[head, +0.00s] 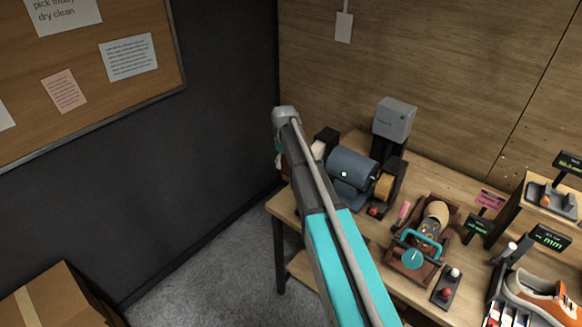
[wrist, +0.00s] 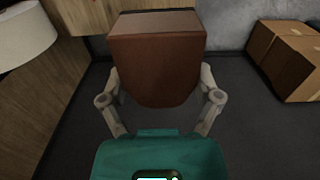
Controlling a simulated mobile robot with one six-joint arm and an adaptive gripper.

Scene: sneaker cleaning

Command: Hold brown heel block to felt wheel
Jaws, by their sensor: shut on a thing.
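The brown heel block (wrist: 155,62) is in the middle of the wrist view, between the two fingers of my gripper (wrist: 160,88), which is shut on it. The block has a flat, lighter top and a rounded lower edge. A pale, round felt wheel (wrist: 25,38) is at the upper left of the wrist view, with a gap between it and the block. In the head view the pale wheel (head: 318,150) is at the left end of the blue bench motor (head: 352,166), partly covered by my arm. My arm hides most of the gripper and block there.
A tan wheel (head: 384,187) is at the motor's right end. A grey box on a stand (head: 395,118) rises behind. A shoe clamp (head: 418,250) and an orange sneaker (head: 545,295) are farther right. Cardboard boxes (head: 62,298) stand on the floor; floor left of the bench is clear.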

